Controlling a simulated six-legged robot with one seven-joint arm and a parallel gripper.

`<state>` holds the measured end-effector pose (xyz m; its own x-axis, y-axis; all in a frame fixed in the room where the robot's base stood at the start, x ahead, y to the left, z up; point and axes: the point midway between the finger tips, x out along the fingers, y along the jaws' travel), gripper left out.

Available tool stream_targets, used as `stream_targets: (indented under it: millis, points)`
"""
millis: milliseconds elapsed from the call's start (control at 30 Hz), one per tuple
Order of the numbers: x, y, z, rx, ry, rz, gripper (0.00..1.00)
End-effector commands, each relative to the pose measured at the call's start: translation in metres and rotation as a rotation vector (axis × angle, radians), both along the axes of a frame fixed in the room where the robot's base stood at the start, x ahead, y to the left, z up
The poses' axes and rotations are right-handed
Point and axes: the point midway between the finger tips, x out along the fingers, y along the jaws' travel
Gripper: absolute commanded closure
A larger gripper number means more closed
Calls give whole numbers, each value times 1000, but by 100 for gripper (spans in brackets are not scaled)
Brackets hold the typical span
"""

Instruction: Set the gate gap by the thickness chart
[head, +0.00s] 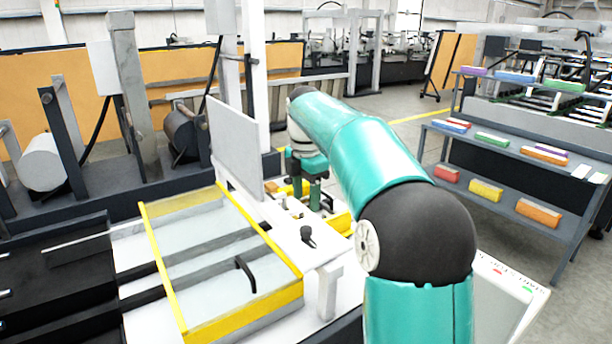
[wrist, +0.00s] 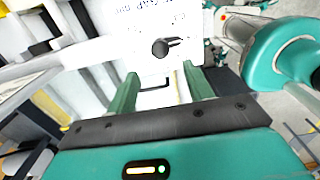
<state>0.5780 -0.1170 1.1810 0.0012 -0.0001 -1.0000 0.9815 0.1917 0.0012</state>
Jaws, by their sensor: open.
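My gripper (head: 312,190) reaches down over the white machine table, beyond the black knob in the head view. In the wrist view my gripper (wrist: 160,88) is open, its two green fingers apart with nothing held between them. A black knob (head: 308,237) stands on the white surface, apart from the fingers. It also shows in the wrist view (wrist: 163,47), beyond the fingertips, on a white panel with upside-down lettering that seems to read gate gap. A pale board (head: 505,290) with small coloured marks shows at the lower right; its text is too small to read. I cannot make out the thickness chart.
A yellow-edged clear cover (head: 235,320) with a black handle (head: 245,273) lies left of the knob. A white upright plate (head: 237,150) stands close to the gripper. A shelf rack (head: 520,160) with coloured blocks stands at right, with open floor before it.

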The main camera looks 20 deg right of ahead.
Motion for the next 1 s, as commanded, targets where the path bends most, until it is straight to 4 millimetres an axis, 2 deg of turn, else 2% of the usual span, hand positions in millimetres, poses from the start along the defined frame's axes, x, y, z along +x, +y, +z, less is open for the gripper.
stream_targets:
  millis: [100,300,867,1000]
  points:
    - [1,0,25,0,-3,0,49]
    - [1,0,50,-1,-1,0,49]
    - [0,0,54,-1,0,-2,49]
    - [-10,10,58,-13,-18,-59,49]
